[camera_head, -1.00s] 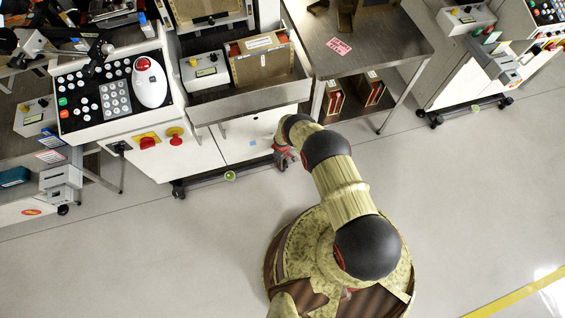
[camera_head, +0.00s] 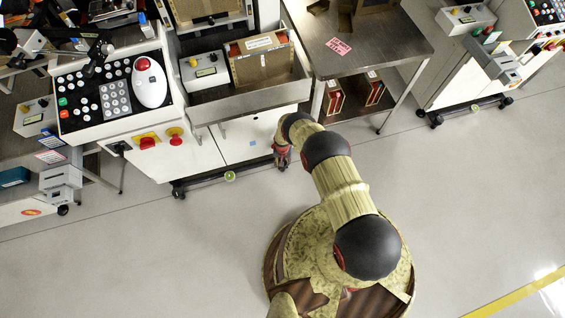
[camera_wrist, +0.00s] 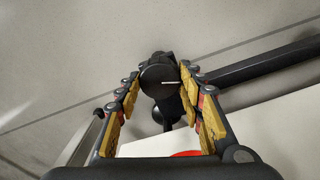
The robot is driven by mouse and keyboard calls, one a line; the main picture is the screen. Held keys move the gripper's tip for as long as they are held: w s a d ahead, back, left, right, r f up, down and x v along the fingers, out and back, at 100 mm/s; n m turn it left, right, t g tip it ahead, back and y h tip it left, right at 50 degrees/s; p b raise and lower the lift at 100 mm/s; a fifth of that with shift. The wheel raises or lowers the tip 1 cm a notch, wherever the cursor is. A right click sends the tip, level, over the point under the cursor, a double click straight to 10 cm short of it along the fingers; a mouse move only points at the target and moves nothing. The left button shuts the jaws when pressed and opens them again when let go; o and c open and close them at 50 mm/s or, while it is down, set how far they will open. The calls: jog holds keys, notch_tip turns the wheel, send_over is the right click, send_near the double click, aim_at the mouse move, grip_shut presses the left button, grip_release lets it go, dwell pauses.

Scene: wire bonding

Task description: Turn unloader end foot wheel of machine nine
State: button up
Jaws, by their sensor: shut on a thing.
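The foot wheel (camera_wrist: 160,78) is a dark round knob with a pale line across its face, seen in the wrist view. A black bar runs from behind it to the upper right. My gripper (camera_wrist: 165,80) has its yellow-padded fingers on both sides of the wheel and is shut on it. In the head view my gripper (camera_head: 283,158) is low at the bottom right corner of the white machine (camera_head: 240,140), and my arm and gripper hide the wheel there.
A black caster (camera_head: 178,190) and a green round part (camera_head: 230,176) show along the machine's lower edge. A steel table (camera_head: 375,50) stands to the right, its leg near my arm. Open grey floor (camera_head: 130,255) lies in front. A white panel and a red patch show low in the wrist view.

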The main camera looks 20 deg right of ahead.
jog(key=m, duration=0.4)
jog(key=shift+m, duration=0.3)
jog(key=m, duration=0.5)
jog(key=shift+m, duration=0.3)
jog(key=m, duration=0.9)
jog(key=shift+m, duration=0.3)
jog(key=o, duration=1.1)
jog(key=shift+o, duration=0.3)
